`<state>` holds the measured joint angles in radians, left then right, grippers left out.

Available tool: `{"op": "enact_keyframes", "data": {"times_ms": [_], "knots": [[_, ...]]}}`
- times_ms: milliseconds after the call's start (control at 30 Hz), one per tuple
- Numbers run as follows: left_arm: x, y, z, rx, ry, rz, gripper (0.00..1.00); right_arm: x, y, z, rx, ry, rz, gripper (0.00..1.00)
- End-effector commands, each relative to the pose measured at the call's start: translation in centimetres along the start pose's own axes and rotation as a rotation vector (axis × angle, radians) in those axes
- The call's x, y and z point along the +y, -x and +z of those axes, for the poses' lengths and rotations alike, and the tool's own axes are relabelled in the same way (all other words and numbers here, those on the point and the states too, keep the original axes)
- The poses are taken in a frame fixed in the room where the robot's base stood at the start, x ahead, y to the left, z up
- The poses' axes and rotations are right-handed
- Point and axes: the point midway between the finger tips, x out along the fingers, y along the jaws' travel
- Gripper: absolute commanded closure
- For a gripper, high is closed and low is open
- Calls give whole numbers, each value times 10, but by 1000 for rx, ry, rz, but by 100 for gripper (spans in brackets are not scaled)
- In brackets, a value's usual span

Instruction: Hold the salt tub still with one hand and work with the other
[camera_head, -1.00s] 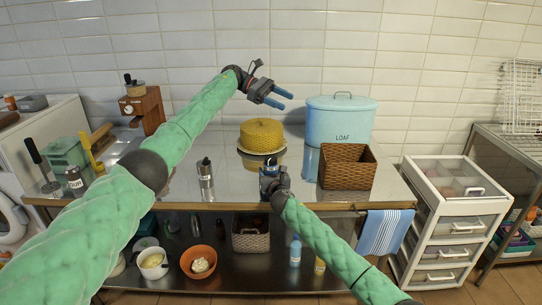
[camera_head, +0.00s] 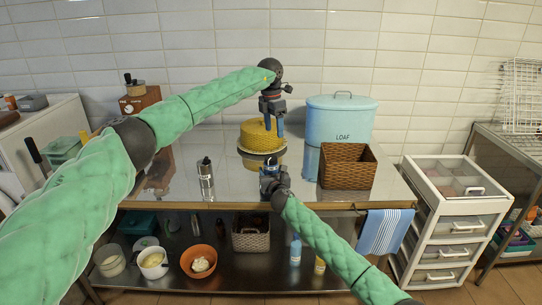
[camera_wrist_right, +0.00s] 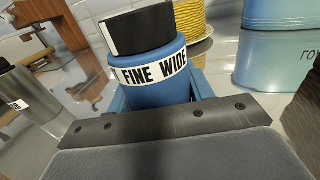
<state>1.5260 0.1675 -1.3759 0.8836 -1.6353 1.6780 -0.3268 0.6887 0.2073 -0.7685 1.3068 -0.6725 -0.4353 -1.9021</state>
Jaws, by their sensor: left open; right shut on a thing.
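The salt tub (camera_wrist_right: 155,88) is a small blue round tub with a black cap and a white band reading "FINE WIDE" in the right wrist view. My right gripper (camera_head: 269,173) is shut on it at the front of the metal table (camera_head: 230,185). In the head view the tub is small and mostly hidden by that gripper. My left gripper (camera_head: 273,131) is open and empty. It points straight down above and behind the tub, in front of the yellow woven round thing (camera_head: 255,138) in the picture.
A brown wicker basket (camera_head: 346,167) and a blue "LOAF" bin (camera_head: 341,119) stand to the right of the tub. A steel shaker (camera_head: 206,180) stands to its left. Bare tabletop lies between shaker and tub. A lower shelf holds bowls.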

Motion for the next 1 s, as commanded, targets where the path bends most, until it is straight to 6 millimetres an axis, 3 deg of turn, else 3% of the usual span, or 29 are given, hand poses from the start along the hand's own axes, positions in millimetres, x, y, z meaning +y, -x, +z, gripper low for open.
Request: {"op": "enact_keyframes", "data": {"times_ms": [300, 500, 767, 1000], "knots": [[10, 1, -5, 16, 450, 88, 35, 0, 0, -2, 2, 0, 0, 74], [11, 1, -5, 10, 641, 92, 35, 0, 0, -2, 2, 0, 0, 74], [11, -5, -6, 8, 719, 91, 35, 0, 0, -2, 2, 0, 0, 74], [13, -39, -7, 8, 718, 90, 35, 0, 0, -2, 2, 0, 0, 74]]}}
